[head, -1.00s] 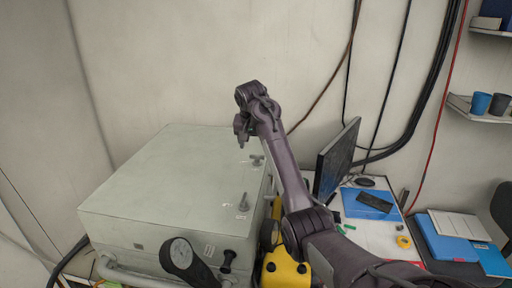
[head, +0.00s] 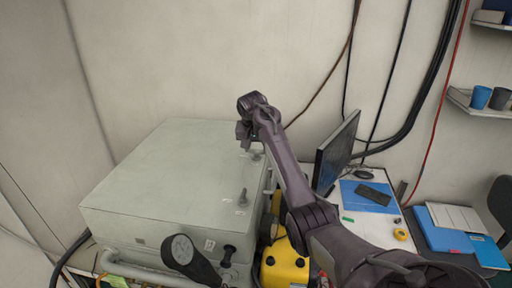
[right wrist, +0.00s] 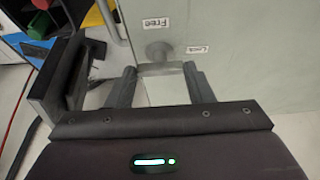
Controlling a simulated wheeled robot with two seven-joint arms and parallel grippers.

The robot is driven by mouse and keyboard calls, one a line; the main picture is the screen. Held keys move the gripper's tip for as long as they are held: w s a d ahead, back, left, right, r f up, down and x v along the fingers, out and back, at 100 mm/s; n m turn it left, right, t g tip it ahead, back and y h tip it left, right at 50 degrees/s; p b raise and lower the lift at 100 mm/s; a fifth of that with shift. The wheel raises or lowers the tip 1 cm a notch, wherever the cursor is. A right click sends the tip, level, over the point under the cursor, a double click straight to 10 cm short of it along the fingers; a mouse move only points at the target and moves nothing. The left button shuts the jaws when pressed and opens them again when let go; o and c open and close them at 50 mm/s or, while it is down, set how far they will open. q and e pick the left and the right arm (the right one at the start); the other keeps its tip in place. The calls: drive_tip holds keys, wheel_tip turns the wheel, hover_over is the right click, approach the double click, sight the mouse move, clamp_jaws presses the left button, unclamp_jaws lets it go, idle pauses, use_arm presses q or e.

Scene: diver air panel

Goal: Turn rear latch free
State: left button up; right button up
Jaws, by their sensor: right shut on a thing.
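The rear latch (head: 256,155) is a small grey handle on top of the pale green panel box (head: 160,170), near its right edge. In the right wrist view the latch (right wrist: 160,68) shows as a round post with a crossbar. A "Free" label (right wrist: 155,24) and a "Lock" label (right wrist: 198,49) sit beside it. My right gripper (head: 245,143) is at the latch from above. In the right wrist view its fingers (right wrist: 161,80) are closed on the two ends of the crossbar. My left gripper is not in view.
A yellow case (head: 284,265) stands right of the box. A monitor (head: 337,153) and a desk with blue folders (head: 365,195) lie beyond my right arm. The box top's left side is clear.

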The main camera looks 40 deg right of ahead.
drive_tip(key=shift+n, duration=0.3)
drive_tip(key=n+t+y, duration=0.1)
drive_tip(key=n, duration=0.2)
drive_tip(key=shift+s+d+n, duration=0.1)
drive_tip(key=shift+d+n, duration=0.05)
drive_tip(key=shift+n, duration=0.15)
drive_tip(key=n+y, duration=0.1)
drive_tip(key=n, duration=0.3)
drive_tip(key=shift+s+d+r+t+y, duration=0.1)
drive_tip(key=shift+d+t+y, duration=0.1)
drive_tip(key=shift+t+y, duration=0.2)
drive_tip(key=n+y, duration=0.1)
drive_tip(key=n, duration=0.4)
drive_tip(key=shift+d+y, duration=0.2)
drive_tip(key=shift+y, duration=0.2)
drive_tip(key=shift+d+n+g+y, duration=0.1)
drive_tip(key=shift+n+g+y, duration=0.25)
drive_tip(key=shift+n, duration=0.8)
drive_tip(key=shift+d+n+g+y, duration=0.15)
drive_tip(key=shift+n+y, duration=0.3)
drive_tip(key=shift+n, duration=0.7)
drive_tip(key=o, duration=1)
